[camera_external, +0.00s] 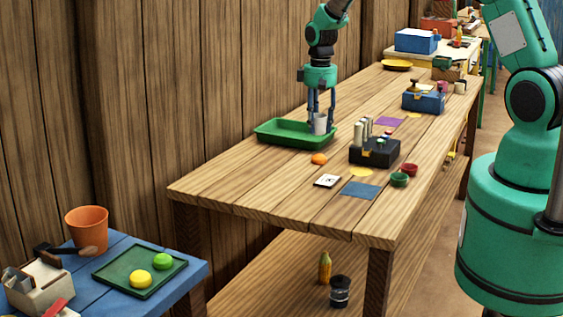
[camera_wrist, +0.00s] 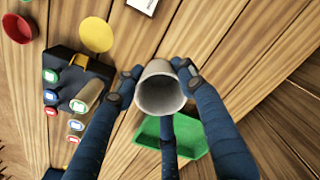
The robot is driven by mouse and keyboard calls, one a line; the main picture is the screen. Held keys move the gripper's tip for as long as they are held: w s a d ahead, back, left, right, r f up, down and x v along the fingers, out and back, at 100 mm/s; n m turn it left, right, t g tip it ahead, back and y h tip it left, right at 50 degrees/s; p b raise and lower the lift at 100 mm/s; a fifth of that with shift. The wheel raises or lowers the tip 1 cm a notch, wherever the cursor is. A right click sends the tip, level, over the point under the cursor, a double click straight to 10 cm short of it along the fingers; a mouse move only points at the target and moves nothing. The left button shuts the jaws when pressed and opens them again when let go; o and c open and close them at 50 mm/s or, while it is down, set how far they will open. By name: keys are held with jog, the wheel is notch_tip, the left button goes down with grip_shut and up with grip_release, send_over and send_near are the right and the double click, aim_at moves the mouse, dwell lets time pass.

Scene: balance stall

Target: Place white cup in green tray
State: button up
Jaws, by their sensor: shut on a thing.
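The white cup (camera_external: 320,124) is held between the fingers of my gripper (camera_external: 321,112), at the right end of the green tray. In the wrist view the white cup (camera_wrist: 160,88) shows its open mouth, with the blue fingers of my gripper (camera_wrist: 155,82) closed on its two sides. The green tray (camera_external: 275,141) lies on the wooden table near the wall. In the wrist view the green tray (camera_wrist: 148,138) is beyond the cup and partly hidden by the cup and fingers. I cannot tell whether the cup touches the tray.
A black block with upright cylinders (camera_external: 374,152) stands right of the tray. An orange lump (camera_external: 319,159) lies in front of it. A white card (camera_external: 327,181), a green bowl (camera_external: 399,179) and a red bowl (camera_external: 410,169) are nearer the front. The table's front left is clear.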

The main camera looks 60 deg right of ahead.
jog(key=w+d+p, duration=0.1)
jog(key=w+d, duration=0.4)
jog(key=d, duration=0.3)
jog(key=w+d+f+p, duration=0.1)
jog(key=w+d+p, duration=0.1)
jog(key=w+d, duration=0.4)
jog(key=shift+w+d+m, duration=0.15)
jog(key=shift+d+m, duration=0.15)
jog(key=shift+d, duration=1.35)
jog(key=shift+f, duration=3.1)
jog(key=shift+f, duration=0.1)
jog(key=shift+f, duration=1.75)
